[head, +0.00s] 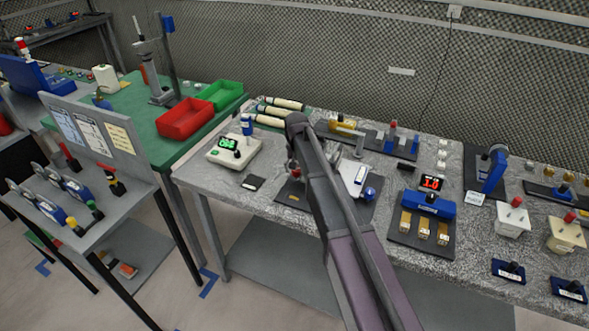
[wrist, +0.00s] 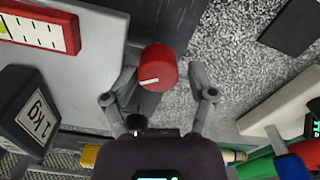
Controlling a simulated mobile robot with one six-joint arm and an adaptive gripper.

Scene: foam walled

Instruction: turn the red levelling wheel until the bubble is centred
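The red levelling wheel (wrist: 158,66) is in the upper middle of the wrist view, with a white mark on its top. My gripper (wrist: 160,96) is open; its two fingers stand to the left and right of the wheel, with a gap on each side. A red-framed white panel (wrist: 42,30), probably the level, is cut off at the upper left; a little yellow-green shows at its edge, and I cannot make out a bubble. In the head view my arm hides the wheel, and only a bit of my gripper (head: 293,168) shows beside the arm.
A dark weight marked 1 kg (wrist: 26,122) stands left of my gripper in the wrist view. On the speckled bench (head: 268,207) are a white scale (head: 234,151) at left and a blue device with a red display (head: 428,203) at right.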

